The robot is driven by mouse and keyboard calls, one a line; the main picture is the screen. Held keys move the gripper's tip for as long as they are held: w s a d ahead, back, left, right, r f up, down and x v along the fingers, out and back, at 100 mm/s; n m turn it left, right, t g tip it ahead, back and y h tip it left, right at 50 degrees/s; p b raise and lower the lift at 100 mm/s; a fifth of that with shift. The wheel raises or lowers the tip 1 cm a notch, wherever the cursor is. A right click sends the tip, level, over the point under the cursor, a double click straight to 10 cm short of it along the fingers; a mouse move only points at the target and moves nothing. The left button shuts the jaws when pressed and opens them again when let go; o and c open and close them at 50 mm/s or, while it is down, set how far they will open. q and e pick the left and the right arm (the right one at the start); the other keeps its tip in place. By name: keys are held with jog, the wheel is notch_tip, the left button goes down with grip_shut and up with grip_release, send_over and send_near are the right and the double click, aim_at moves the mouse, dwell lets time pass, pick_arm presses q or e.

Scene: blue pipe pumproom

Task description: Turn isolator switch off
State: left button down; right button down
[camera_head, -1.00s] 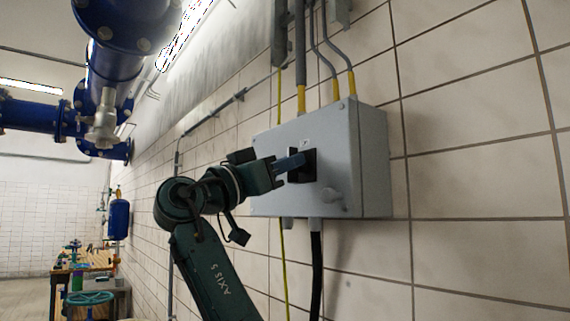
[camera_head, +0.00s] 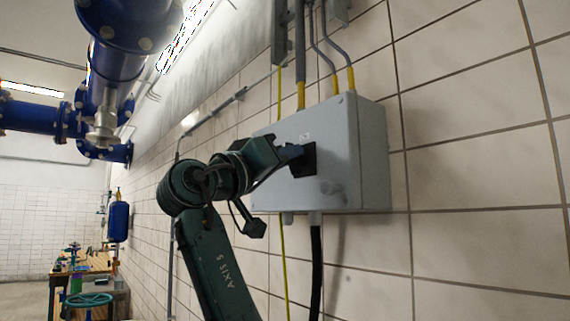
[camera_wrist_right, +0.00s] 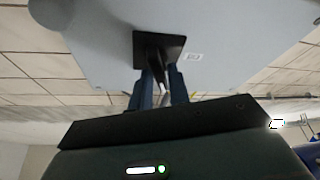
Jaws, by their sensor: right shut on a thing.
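The isolator switch is a grey wall-mounted box (camera_head: 345,140) with a black square switch plate (camera_head: 309,160) on its front. In the right wrist view the plate (camera_wrist_right: 160,48) has a dark handle standing out from it. My right gripper (camera_head: 298,153) is at the plate, with its blue fingers (camera_wrist_right: 162,92) on either side of the handle. It is shut on the handle, which the fingers partly hide. My left gripper is not in view.
Grey conduits with yellow ends (camera_head: 335,88) enter the box from above. A black cable (camera_head: 316,265) and a yellow-green wire (camera_head: 283,265) hang below it. Large blue pipes (camera_head: 118,55) run at the upper left. The tiled wall right of the box is bare.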

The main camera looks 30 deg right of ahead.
jog(key=n+t+y, duration=0.1)
jog(key=n, duration=0.4)
jog(key=n+t+y+p, duration=0.1)
jog(key=n+y, duration=0.1)
jog(key=n, duration=0.3)
jog(key=n+t+y, duration=0.1)
jog(key=n+y, duration=0.1)
jog(key=n, duration=0.3)
jog(key=shift+n, duration=0.3)
jog(key=c, duration=1.5)
grip_release()
